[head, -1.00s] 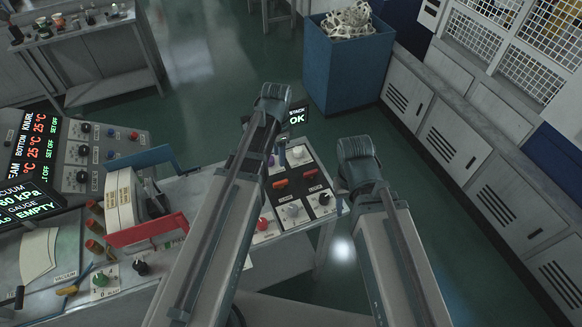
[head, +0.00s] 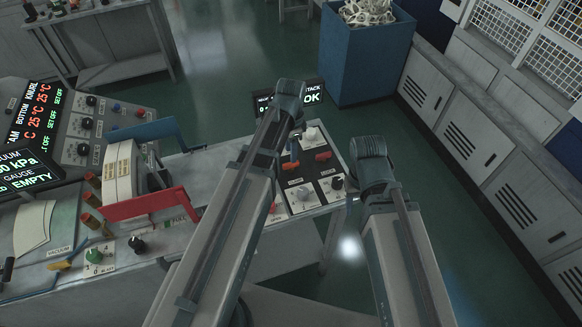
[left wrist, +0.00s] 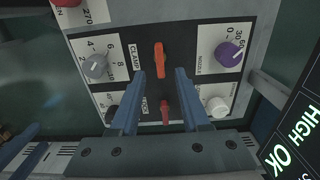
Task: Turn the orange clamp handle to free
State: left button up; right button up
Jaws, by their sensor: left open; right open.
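The orange clamp handle (left wrist: 160,60) stands beside the CLAMP label on the panel in the left wrist view, its length running up and down there. It also shows in the head view (head: 290,166), just below my left gripper (head: 290,150). In the left wrist view my left gripper (left wrist: 161,76) is open, with one blue finger on each side of the handle's near end. I cannot tell whether either finger touches it. A second, smaller orange handle (left wrist: 165,112) sits nearer, between the fingers. My right gripper (head: 350,192) is at the panel's right edge, its fingers mostly hidden.
A grey knob (left wrist: 96,65), a purple knob (left wrist: 228,52) and a white knob (left wrist: 217,106) surround the handles. A black knob (head: 337,183) is near my right gripper. A status screen (head: 312,98) stands behind the panel. A blue bin (head: 365,65) stands on the floor beyond.

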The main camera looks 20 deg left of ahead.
aim_at(291, 165)
pick_arm(q)
notch_tip(291, 165, down, 5)
jog(key=b, duration=0.4)
jog(key=shift+f, duration=0.15)
jog(key=shift+c, duration=0.3)
grip_shut()
